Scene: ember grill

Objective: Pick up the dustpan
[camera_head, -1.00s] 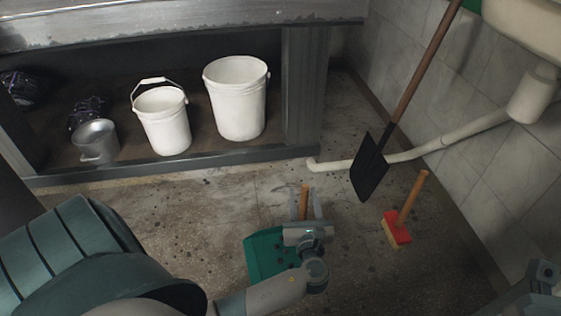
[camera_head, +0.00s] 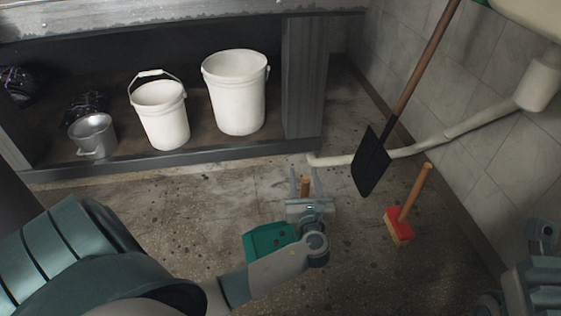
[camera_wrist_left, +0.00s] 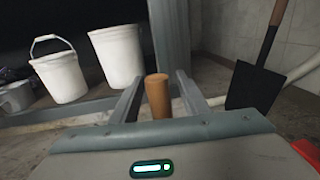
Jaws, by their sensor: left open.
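The dustpan (camera_head: 266,241) is teal green and stands on the floor, partly hidden behind my left forearm and gripper. Its wooden handle (camera_head: 305,186) points up. My left gripper (camera_head: 304,178) is open, with its fingers either side of the handle in the picture. In the left wrist view the handle (camera_wrist_left: 157,96) stands upright between the two open fingers (camera_wrist_left: 158,92), with gaps on both sides. My right gripper is not seen; only part of my right arm shows at the lower right corner.
A red brush (camera_head: 399,226) with a wooden handle stands on the floor to the right. A black shovel (camera_head: 371,163) leans near a white pipe (camera_head: 433,145). Two white buckets (camera_head: 235,92) (camera_head: 160,114) and a metal pail (camera_head: 92,135) stand on the low shelf behind.

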